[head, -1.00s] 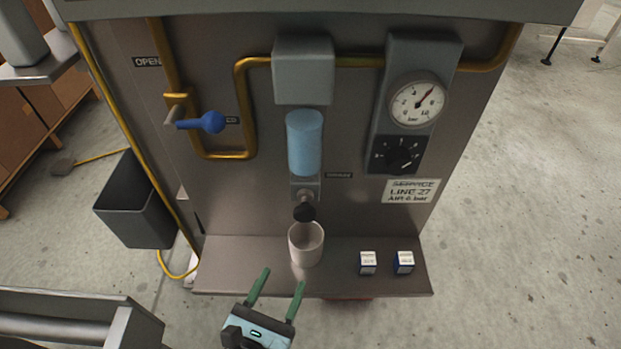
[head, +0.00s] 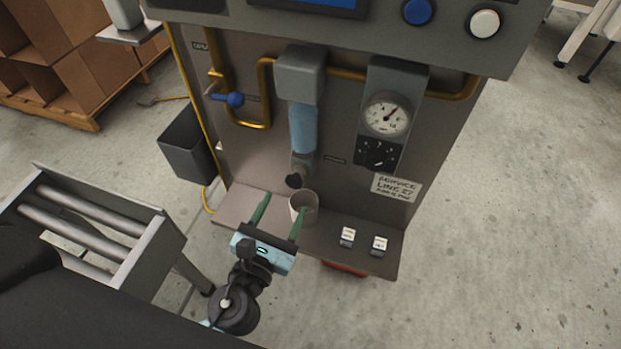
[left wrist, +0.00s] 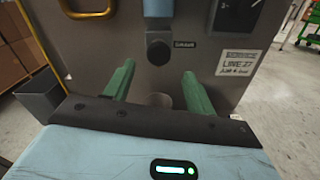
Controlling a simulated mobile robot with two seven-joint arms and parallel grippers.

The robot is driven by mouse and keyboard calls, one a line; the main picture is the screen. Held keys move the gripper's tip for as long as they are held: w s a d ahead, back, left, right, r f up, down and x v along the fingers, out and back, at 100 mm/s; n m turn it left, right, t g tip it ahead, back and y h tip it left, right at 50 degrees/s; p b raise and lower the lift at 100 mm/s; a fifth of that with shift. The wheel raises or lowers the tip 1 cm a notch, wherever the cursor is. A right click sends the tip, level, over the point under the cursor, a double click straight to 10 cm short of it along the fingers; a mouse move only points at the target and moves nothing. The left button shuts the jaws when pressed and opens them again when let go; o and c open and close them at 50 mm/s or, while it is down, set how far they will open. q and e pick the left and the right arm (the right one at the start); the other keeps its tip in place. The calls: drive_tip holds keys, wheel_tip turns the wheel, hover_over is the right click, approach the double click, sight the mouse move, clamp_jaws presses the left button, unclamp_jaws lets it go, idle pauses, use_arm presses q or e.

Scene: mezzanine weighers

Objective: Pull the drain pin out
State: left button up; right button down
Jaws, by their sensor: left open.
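The drain pin shows as a dark round knob (head: 294,181) below the blue filter bowl (head: 303,129) on the panel. In the left wrist view the knob (left wrist: 159,52) is ahead, between and beyond my fingertips. My left gripper (head: 283,207) is open and empty, with green fingers pointing at the panel, short of the knob and lower in the picture. My right gripper is not in view.
Two small white-and-blue boxes (head: 347,237) (head: 379,245) stand on the shelf (head: 388,262) to the right. A blue-handled valve (head: 235,99) is at upper left, a gauge (head: 386,116) at right. A dark bin (head: 186,143) and roller stand (head: 150,250) are at left.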

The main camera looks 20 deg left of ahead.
sight(293, 185)
use_arm(q)
drive_tip(key=shift+w+d+r+p, duration=0.1)
drive_tip(key=shift+w+p, duration=0.1)
drive_tip(key=shift+w, duration=1.75)
drive_tip(key=shift+w+r+p, duration=0.1)
drive_tip(key=shift+w+p, duration=0.1)
drive_tip(key=shift+w, duration=1.7)
